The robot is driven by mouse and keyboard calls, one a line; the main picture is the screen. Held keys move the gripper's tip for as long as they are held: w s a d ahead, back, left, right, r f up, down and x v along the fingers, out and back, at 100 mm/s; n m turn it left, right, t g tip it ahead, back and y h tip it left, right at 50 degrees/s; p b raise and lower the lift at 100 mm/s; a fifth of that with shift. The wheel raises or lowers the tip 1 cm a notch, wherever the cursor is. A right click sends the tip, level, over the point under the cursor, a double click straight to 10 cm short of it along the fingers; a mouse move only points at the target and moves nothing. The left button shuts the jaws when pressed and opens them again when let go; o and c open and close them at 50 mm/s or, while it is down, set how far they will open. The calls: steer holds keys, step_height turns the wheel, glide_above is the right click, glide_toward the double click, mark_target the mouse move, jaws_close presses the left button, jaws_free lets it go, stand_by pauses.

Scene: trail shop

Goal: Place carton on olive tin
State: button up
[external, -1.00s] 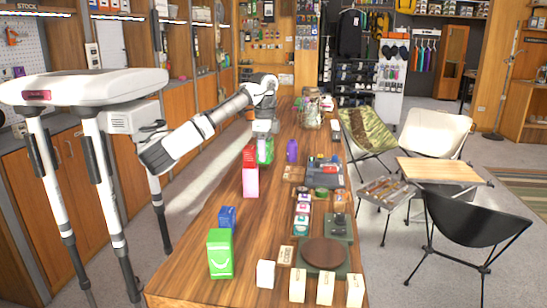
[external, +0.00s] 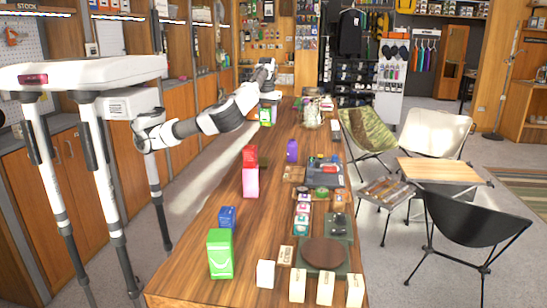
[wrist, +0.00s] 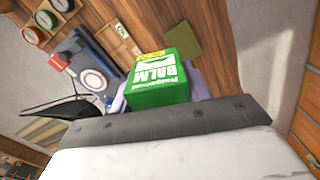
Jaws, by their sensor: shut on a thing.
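The green carton (wrist: 158,80), lettered "BALM" with a yellow patch, is in my gripper. In the external view the carton (external: 266,117) shows small below my gripper (external: 268,101), over the far left part of the long wooden table. The wrist view shows pale lavender surfaces on both sides of the carton, and my gripper is shut on it. A flat olive-green rectangle (wrist: 183,40) lies beyond the carton in the wrist view. I cannot tell whether it is the olive tin, and I cannot pick out that tin in the external view.
A blue-grey tray (wrist: 85,55) holds small items. A glass jar (external: 312,115) stands right of my gripper. Another green box (external: 220,254) stands near the front.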

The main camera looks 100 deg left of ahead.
mark_target(261, 161)
steer(key=s+a+n, duration=0.3)
steer(key=s+a, duration=0.2)
steer(key=a, duration=0.1)
steer(key=f, duration=0.6)
steer(key=f+p, duration=0.1)
steer(key=f, duration=0.6)
steer(key=f+p, duration=0.1)
steer(key=f, duration=0.5)
steer(key=shift+w+a+f, duration=0.2)
steer(key=shift+w+f, duration=0.05)
steer(key=shift+f, duration=0.05)
steer(key=shift+f, duration=0.1)
steer(key=shift+f, duration=0.1)
steer(key=o, duration=1.1)
steer(key=shift+c, duration=0.2)
step_height(261, 161, up, 12)
steer(key=shift+r+b, duration=0.2)
steer(key=shift+b, duration=0.1)
